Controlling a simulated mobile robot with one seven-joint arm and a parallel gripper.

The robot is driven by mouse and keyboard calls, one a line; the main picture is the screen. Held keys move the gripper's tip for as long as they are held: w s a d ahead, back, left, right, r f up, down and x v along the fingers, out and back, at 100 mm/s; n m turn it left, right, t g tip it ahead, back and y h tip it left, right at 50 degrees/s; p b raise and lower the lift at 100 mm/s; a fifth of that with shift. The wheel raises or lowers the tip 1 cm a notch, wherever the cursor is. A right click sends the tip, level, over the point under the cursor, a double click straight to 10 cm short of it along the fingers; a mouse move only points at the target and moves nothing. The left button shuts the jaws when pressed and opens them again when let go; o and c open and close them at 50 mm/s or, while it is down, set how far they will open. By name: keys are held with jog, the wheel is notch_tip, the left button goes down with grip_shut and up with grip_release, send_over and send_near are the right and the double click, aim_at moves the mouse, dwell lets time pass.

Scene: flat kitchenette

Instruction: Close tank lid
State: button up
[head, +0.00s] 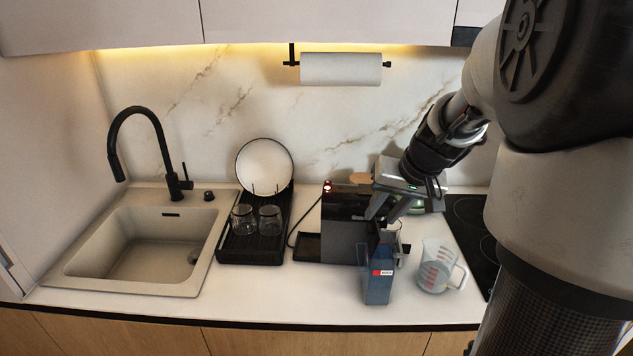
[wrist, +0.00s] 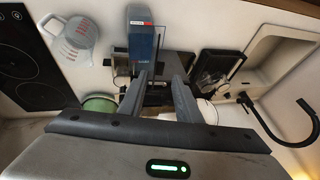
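A dark coffee machine (head: 345,228) stands on the counter right of the drying rack, with a small red-and-white item on its top left corner. I cannot make out the tank lid for certain; my gripper hides the right part of the machine's top. My gripper (head: 384,215) is over the machine's right side, pointing down. In the wrist view, its two fingers (wrist: 161,78) are apart with a dark part of the machine behind the gap. Nothing is seen held between them. Whether a finger touches the machine cannot be told.
A black cooktop (head: 466,225) lies right. The drying rack (head: 250,250) holds glasses and a plate (head: 265,165). The sink (head: 150,245) is left. A paper towel roll (head: 341,69) hangs behind.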

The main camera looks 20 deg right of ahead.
aim_at(371, 228)
jog(key=b+x, duration=0.1)
jog(key=x, duration=0.3)
jog(key=shift+w+f, duration=0.2)
jog(key=shift+f, duration=0.15)
